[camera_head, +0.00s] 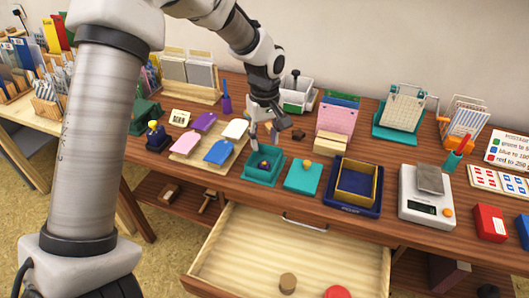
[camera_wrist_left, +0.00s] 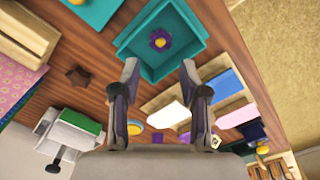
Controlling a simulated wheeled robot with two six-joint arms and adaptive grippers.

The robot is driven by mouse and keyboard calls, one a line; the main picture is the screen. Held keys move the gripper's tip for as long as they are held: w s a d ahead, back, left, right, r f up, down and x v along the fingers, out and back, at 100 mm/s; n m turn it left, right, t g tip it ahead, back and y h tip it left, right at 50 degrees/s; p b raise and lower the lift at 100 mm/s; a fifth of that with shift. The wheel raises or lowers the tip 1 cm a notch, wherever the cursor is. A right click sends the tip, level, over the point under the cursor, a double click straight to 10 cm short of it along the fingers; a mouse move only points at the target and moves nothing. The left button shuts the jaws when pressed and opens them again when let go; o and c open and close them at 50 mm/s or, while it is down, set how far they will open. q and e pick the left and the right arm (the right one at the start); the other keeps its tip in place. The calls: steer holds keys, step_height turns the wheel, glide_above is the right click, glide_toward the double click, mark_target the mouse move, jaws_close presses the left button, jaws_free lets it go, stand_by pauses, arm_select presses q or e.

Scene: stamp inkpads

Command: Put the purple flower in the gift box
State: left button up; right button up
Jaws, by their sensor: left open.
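The teal open gift box (camera_head: 249,178) stands on the wooden desk near its front edge. The purple flower (camera_head: 264,163) with a yellow centre lies inside it. In the left wrist view the flower (camera_wrist_left: 160,40) rests on the floor of the teal box (camera_wrist_left: 191,64), clear of the fingers. My left gripper (camera_head: 263,142) is open and empty, pointing down just above the box's back side. In the left wrist view its fingertips (camera_wrist_left: 159,70) are apart over the near rim. A teal lid (camera_head: 301,180) with a yellow knob lies to the right of the box. My right gripper is out of view.
Coloured tags (camera_head: 218,152) lie on a board left of the box. A navy tray (camera_head: 352,205) with a yellow inner box and a scale (camera_head: 425,207) stand right of the lid. Below, an open drawer (camera_head: 290,250) juts out in front. A small brown star-shaped thing (camera_head: 298,135) lies behind.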

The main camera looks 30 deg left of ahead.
arm_select(q)
step_height(320, 180, up, 5)
steer(key=shift+f, duration=0.2)
